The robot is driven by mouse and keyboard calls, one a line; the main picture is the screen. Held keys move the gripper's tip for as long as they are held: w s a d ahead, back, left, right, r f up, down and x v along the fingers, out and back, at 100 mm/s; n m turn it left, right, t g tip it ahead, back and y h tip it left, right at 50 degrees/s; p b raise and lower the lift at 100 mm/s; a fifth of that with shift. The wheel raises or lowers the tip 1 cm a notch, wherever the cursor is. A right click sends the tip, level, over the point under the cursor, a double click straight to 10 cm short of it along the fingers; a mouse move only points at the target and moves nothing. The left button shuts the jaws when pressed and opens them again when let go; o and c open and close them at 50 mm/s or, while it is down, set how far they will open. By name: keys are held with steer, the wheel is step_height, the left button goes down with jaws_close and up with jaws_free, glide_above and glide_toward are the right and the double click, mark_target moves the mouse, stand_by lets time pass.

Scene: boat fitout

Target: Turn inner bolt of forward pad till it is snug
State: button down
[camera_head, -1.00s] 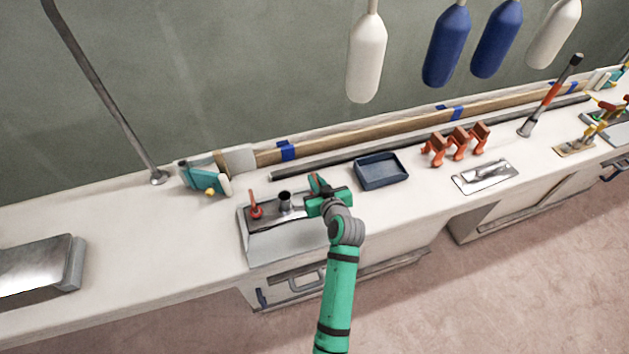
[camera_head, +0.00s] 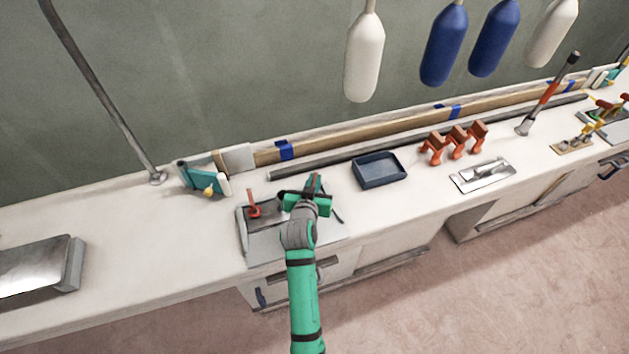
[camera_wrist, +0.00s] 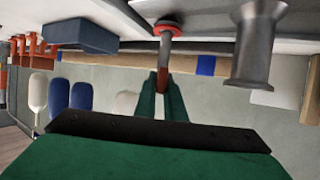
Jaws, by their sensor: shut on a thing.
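A grey pad (camera_head: 268,247) lies on the counter at left of centre in the head view. A red bolt (camera_head: 253,207) stands at its left end. A second bolt, with a red collar (camera_wrist: 167,26) and grey shank (camera_wrist: 165,55), shows in the wrist view. My gripper (camera_wrist: 163,97) is shut on the red-tipped end of this shank; it also shows over the pad's right part in the head view (camera_head: 312,190). A grey steel post (camera_wrist: 255,45) stands beside the held bolt, apart from my fingers, and my gripper hides it in the head view. Bolt tightness cannot be seen.
A blue tray (camera_head: 379,172) stands right of my gripper, with orange clamps (camera_head: 453,142) and a steel plate (camera_head: 483,176) further right. A teal tool (camera_head: 203,180) lies behind the pad to the left. The counter between pad and left metal box (camera_head: 40,268) is clear.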

steer(key=m+h, duration=0.2)
steer(key=m+g+h, duration=0.1)
steer(key=h, duration=0.1)
steer(key=m+g+h, duration=0.1)
steer(key=m+h, duration=0.1)
steer(key=shift+w+a+r+m, duration=0.15)
steer(key=shift+w+r+m, duration=0.1)
steer(key=shift+r+m, duration=0.05)
steer(key=m+g+h, duration=0.2)
steer(key=shift+m+g+h, duration=0.3)
steer(key=shift+m, duration=0.1)
steer(key=shift+m+g+h, duration=0.5)
steer(key=shift+m+g, duration=0.2)
steer(key=c, duration=1.9)
jaws_free()
steer(key=shift+o, duration=0.3)
steer(key=shift+s+f, duration=0.1)
steer(key=shift+s, duration=0.05)
